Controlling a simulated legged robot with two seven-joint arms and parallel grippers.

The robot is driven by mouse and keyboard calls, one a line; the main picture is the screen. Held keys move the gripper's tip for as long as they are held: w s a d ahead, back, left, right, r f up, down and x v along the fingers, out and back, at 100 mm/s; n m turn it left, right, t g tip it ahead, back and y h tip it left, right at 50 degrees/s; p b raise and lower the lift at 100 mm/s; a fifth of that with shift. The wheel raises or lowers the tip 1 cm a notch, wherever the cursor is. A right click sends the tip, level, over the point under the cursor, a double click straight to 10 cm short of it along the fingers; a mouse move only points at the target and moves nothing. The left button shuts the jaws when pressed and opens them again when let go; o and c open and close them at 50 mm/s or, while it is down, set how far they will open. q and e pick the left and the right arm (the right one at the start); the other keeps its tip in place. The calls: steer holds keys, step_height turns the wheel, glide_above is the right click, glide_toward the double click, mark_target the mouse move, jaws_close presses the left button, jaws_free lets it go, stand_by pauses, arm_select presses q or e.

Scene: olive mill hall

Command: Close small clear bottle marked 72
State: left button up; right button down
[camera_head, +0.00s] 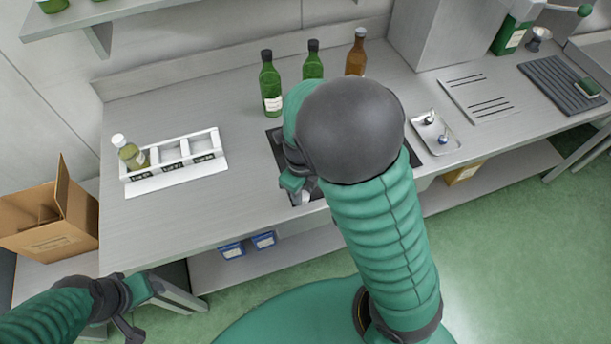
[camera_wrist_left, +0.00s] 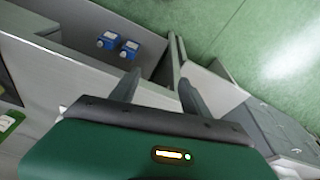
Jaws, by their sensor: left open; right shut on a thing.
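A small clear bottle (camera_head: 131,156) with yellow-green contents and a white cap stands in the left end of a white rack (camera_head: 208,163) on the bench. The rack's dark labels are too small to read. My right gripper (camera_head: 302,192) is shut on a small pale thing (camera_head: 306,197) over the dark mat; my arm and hand hide most of it, so I cannot tell whether it is a bottle or a cap. My left gripper (camera_head: 132,325) is low at the front left, off the bench; its fingers are apart and empty in the left wrist view (camera_wrist_left: 160,90).
Two green bottles (camera_head: 271,88) (camera_head: 314,64) and a brown bottle (camera_head: 355,54) stand at the back. A metal tray (camera_head: 450,145) with small items lies right of my arm. A cardboard box (camera_head: 45,225) is at the left. Blue boxes (camera_head: 232,250) sit on the lower shelf.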

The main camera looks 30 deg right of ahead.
arm_select(q)
steer(key=shift+p+v, duration=0.75)
steer(key=shift+v, duration=0.15)
arm_select(e)
steer(key=s+a, duration=0.6)
steer(key=s, duration=0.1)
steer(key=shift+a+r, duration=0.35)
steer(key=shift+r, duration=0.1)
arm_select(q)
steer(key=shift+o, duration=0.3)
steer(key=shift+w, duration=0.15)
